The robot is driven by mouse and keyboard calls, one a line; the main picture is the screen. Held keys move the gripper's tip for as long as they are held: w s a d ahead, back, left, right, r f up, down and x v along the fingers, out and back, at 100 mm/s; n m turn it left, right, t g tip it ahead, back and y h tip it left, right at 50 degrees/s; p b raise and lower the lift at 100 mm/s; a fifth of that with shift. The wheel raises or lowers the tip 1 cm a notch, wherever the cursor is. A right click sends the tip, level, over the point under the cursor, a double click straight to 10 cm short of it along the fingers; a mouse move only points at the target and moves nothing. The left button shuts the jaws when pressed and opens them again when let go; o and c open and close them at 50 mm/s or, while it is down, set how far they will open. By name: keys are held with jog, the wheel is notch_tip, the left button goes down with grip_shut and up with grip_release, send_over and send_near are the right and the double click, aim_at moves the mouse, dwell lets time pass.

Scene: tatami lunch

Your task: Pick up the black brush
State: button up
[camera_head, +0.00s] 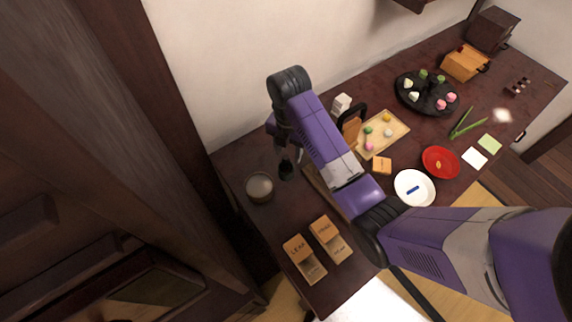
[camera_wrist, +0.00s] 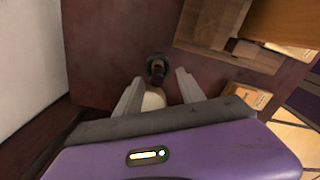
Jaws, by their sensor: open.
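A small dark object, which looks like the black brush (camera_wrist: 156,66), stands on the dark table in the wrist view, just beyond my fingertips. It also shows in the head view as a black shape (camera_head: 286,171) at the table's left part, close below my gripper (camera_head: 289,154). In the wrist view my gripper (camera_wrist: 158,77) is open, its two pale fingers on either side of and short of the brush. I cannot tell the height gap between them. The brush's lower end is hard to make out.
A round bowl (camera_head: 260,187) stands left of the brush. Two wooden boxes (camera_head: 305,258) lie near the front edge. My arm partly hides a wooden tray. A food board (camera_head: 383,135), white plate (camera_head: 414,188) and red bowl (camera_head: 440,162) are to the right. The wall borders the back.

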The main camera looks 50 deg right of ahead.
aim_at(286, 165)
jog(key=shift+w+a+f+p, duration=0.1)
jog(key=shift+a+f+p, duration=0.1)
jog(key=shift+f, duration=1.15)
jog(key=shift+w+a+f+p, duration=0.1)
jog(key=shift+f+p, duration=0.1)
jog(key=shift+f, duration=1.15)
grip_shut()
